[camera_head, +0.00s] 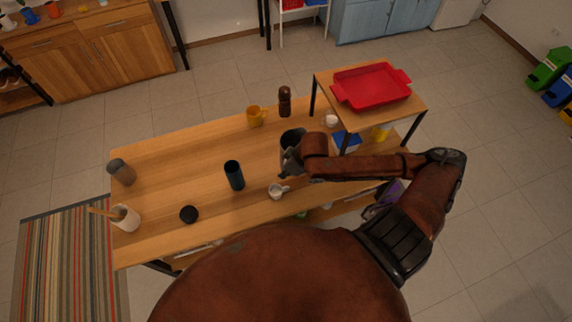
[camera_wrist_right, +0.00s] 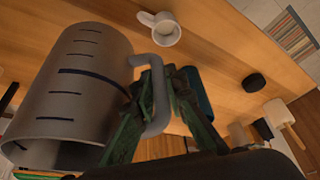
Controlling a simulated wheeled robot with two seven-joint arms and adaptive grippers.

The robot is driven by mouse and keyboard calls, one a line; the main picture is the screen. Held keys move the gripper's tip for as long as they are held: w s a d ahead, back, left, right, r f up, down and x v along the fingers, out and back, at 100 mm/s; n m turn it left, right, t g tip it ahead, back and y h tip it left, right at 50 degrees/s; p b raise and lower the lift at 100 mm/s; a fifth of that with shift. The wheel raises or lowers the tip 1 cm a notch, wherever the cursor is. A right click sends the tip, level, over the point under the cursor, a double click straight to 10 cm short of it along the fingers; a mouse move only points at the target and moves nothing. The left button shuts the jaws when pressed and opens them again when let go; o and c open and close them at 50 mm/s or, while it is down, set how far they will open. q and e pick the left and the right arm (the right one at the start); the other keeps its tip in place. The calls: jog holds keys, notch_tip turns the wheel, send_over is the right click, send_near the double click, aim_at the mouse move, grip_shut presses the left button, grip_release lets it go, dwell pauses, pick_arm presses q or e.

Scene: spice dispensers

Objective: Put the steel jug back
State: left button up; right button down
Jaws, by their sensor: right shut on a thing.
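The steel jug (camera_head: 291,138) is at the middle right of the wooden table in the head view, partly hidden by my right arm. In the right wrist view the jug (camera_wrist_right: 75,90) is a grey cylinder with dark measuring marks, and its open end faces the lower left of the picture. My right gripper (camera_wrist_right: 150,100) is shut on the jug's handle. The same gripper (camera_head: 290,165) is small and dark in the head view. I cannot tell whether the jug touches the table. My left gripper is not in view.
A white cup (camera_head: 277,191), a dark blue tumbler (camera_head: 234,175) and a black lid (camera_head: 189,214) stand near the jug. A yellow mug (camera_head: 256,116) and a brown grinder (camera_head: 285,101) are behind. A raised shelf with a red tray (camera_head: 371,87) stands right. The table's left middle is clear.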

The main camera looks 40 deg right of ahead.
jog(key=w+d+f, duration=0.1)
jog(key=w+f, duration=0.1)
jog(key=w+d+f, duration=0.3)
jog(key=w+f, duration=0.1)
jog(key=shift+w+d+f, duration=0.3)
jog(key=shift+f, duration=0.1)
jog(key=shift+w+d+f, duration=0.1)
jog(key=shift+w+f, duration=0.05)
jog(key=shift+f, duration=1.7)
jog(key=c, duration=2.3)
grip_release()
jog(key=o, duration=0.4)
jog(key=shift+c, duration=0.2)
